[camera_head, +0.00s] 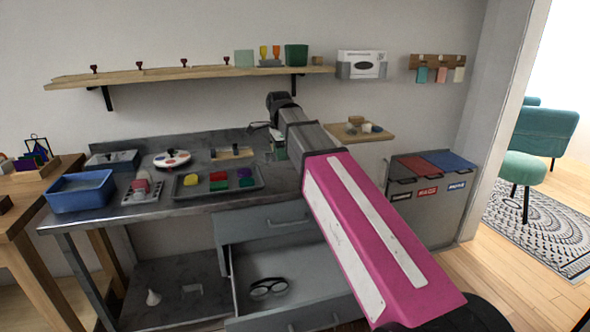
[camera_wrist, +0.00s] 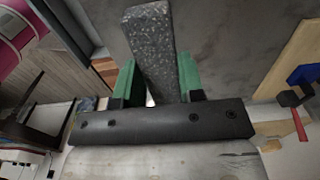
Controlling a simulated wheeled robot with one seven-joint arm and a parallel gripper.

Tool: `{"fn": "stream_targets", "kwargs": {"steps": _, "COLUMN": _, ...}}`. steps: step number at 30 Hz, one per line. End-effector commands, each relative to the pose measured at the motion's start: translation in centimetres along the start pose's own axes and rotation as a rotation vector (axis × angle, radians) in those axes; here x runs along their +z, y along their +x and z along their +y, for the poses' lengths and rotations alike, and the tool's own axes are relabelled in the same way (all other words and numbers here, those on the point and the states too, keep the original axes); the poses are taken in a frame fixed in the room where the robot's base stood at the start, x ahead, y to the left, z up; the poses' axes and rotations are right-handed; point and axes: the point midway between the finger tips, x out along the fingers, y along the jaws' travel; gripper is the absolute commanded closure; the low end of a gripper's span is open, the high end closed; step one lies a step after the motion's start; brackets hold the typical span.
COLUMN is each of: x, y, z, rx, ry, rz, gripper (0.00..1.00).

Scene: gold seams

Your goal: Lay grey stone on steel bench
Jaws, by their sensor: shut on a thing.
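The grey stone (camera_wrist: 152,40) is a long speckled block in the wrist view. My gripper (camera_wrist: 156,72) has green fingers on both sides of it and is shut on it. The stone's far end points away from my gripper, over a dark grey surface (camera_wrist: 215,35). I cannot tell whether the stone touches that surface. In the head view, the steel bench (camera_head: 165,212) has a dark grey top along the wall. My gripper (camera_head: 278,152) is at the bench's right end, partly hidden by my arm. The stone cannot be made out there.
On the bench stand a blue bin (camera_head: 80,194), a tray (camera_head: 250,186) with coloured pieces, a paint palette (camera_head: 171,159) and a wooden block holder (camera_head: 232,153). A drawer (camera_head: 285,285) hangs open below. A small wooden shelf (camera_head: 375,136) is right of my arm.

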Motion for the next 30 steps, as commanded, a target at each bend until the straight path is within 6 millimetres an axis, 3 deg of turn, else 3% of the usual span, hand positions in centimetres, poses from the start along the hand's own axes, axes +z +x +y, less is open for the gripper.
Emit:
{"fn": "stream_targets", "kwargs": {"steps": 3, "x": -2.4, "y": 1.5, "z": -0.9, "rx": 0.002, "ry": 0.003, "rz": 0.000, "gripper": 0.93}}
{"fn": "stream_targets", "kwargs": {"steps": 10, "x": -5.4, "y": 3.5, "z": -2.0, "rx": 0.001, "ry": -0.001, "rz": 0.000, "gripper": 0.93}}
{"fn": "stream_targets", "kwargs": {"steps": 17, "x": -6.0, "y": 4.4, "z": -2.1, "rx": 0.000, "ry": -0.002, "rz": 0.000, "gripper": 0.93}}
{"fn": "stream_targets", "kwargs": {"steps": 25, "x": -5.9, "y": 7.6, "z": -2.1, "rx": 0.000, "ry": -0.003, "rz": 0.000, "gripper": 0.93}}
{"fn": "stream_targets", "kwargs": {"steps": 30, "x": -5.9, "y": 7.8, "z": -2.2, "rx": -0.001, "ry": -0.003, "rz": 0.000, "gripper": 0.93}}
